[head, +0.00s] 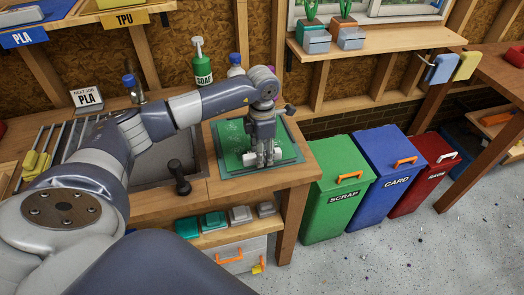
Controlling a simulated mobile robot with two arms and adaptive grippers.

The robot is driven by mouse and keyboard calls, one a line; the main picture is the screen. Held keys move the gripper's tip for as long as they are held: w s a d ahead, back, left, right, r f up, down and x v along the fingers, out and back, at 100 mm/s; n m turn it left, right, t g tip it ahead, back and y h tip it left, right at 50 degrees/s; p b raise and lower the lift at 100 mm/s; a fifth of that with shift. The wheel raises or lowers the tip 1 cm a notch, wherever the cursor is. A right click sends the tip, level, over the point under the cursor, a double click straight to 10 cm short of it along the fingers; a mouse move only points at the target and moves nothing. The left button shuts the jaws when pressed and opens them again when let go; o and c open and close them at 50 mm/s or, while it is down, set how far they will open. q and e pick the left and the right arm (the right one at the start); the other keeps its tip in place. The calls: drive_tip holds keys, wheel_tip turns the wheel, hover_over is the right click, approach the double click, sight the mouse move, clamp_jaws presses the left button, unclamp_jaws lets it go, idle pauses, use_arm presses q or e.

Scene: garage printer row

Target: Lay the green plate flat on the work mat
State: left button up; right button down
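The green plate (234,134) is a bright green square with faint pale marks. It appears to lie flat on the darker grey-green work mat (300,158), whose edge shows around it at the right end of the bench. My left gripper (263,160) points down over the middle of the plate, with its light fingertips apart at or just above the surface. It looks open, with nothing between the fingers that I can make out. The gripper and forearm hide part of the plate. My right gripper is not in view.
A sink (165,165) with a dark tap (179,176) lies left of the mat. A green soap bottle (201,65) stands behind. Green (338,190), blue (394,168) and red (425,175) bins stand right of the bench. A window shelf (375,55) is above.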

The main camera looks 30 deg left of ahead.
use_arm(q)
wheel_tip(320, 180, up, 12)
idle(0.7)
drive_tip(key=shift+d, duration=0.15)
